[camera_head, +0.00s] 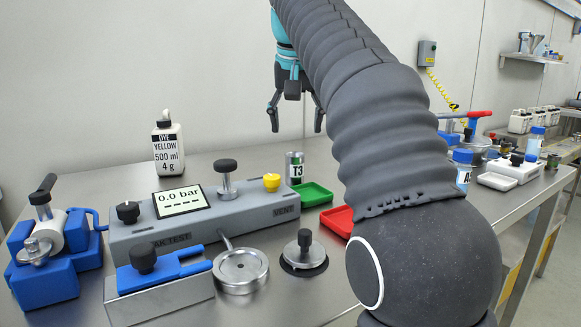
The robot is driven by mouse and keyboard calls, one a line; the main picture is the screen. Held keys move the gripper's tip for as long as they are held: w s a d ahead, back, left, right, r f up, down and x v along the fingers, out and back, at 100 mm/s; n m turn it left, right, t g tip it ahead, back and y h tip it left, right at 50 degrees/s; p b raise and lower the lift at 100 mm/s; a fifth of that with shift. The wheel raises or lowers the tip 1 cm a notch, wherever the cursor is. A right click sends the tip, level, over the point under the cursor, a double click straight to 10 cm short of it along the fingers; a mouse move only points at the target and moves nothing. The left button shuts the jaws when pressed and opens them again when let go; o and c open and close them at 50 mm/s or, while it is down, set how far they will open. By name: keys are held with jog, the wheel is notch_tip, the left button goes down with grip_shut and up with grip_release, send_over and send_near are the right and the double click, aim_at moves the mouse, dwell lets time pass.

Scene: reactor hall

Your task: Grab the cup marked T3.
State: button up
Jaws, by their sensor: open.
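My gripper (296,118) is open and empty, fingers pointing down. In the picture it shows above the cup, apart from it; its exact depth relative to the cup is hard to tell. My arm hides part of the bench to the right.
The leak-test unit (150,236) with knobs, a green tray (312,194) and a red tray (338,220) are close to the cup. A dye yellow bottle (168,150) stands at back left. A blue clamp device (45,275) is at far left. The wall (130,60) is behind.

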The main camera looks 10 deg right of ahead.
aim_at(295, 171)
jog(key=x, duration=0.7)
jog(key=shift+a+f+b, duration=0.2)
jog(key=shift+b, duration=0.15)
jog(key=shift+b+x, duration=0.5)
jog(key=shift+x, duration=2.35)
jog(key=shift+w+r, duration=0.1)
jog(key=shift+w, duration=0.05)
jog(key=c, duration=1.3)
